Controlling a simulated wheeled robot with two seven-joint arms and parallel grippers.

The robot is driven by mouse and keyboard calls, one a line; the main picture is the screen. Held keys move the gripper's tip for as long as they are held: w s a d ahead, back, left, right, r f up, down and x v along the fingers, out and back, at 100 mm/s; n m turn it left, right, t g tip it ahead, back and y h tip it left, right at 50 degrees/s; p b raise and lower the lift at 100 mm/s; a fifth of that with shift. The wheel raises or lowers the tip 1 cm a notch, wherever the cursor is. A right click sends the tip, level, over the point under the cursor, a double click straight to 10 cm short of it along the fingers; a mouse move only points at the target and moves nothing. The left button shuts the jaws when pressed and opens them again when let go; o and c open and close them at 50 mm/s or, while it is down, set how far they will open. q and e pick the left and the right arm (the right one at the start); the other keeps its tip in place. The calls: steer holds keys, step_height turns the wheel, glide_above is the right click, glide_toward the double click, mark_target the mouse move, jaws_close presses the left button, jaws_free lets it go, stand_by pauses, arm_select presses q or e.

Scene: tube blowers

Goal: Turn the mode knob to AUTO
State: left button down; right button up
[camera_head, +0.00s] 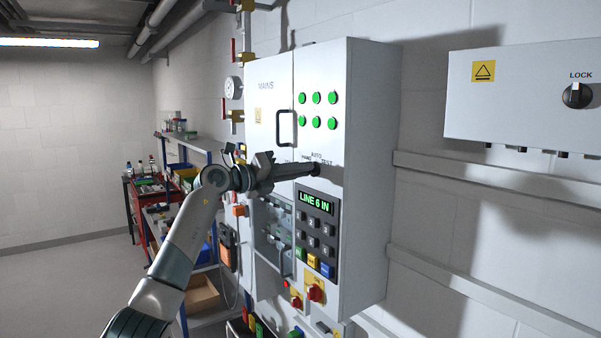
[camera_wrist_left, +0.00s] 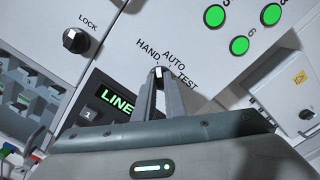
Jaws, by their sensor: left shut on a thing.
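The mode knob (camera_wrist_left: 158,72) is a small dark knob with a pale pointer mark, on the front of the grey control cabinet (camera_head: 370,130). The labels HAND, AUTO and TEST are printed around it. My left gripper (camera_head: 314,169) reaches it from the left and is shut on it; in the left wrist view the two fingers (camera_wrist_left: 158,90) stand on either side of it. The pale mark points up in that view, near the gap between HAND and AUTO; I cannot tell its exact position. In the head view the fingertips mostly hide the knob. My right gripper is not in view.
Below the knob are a green LINE display (camera_head: 316,203) and a keypad (camera_head: 315,240). Green lamps (camera_head: 317,98) sit above, and a door handle (camera_head: 285,128) is to the left. A red rotary switch (camera_head: 315,292) is lower down. A wall box with a LOCK knob (camera_head: 577,95) hangs at right.

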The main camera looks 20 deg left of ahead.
arm_select(q)
steer(key=shift+d+m+b, duration=0.1)
steer(key=shift+m+b, duration=3.4)
steer(key=shift+m, duration=1.2)
steer(key=c, duration=1.8)
jaws_free()
steer(key=shift+s, duration=0.1)
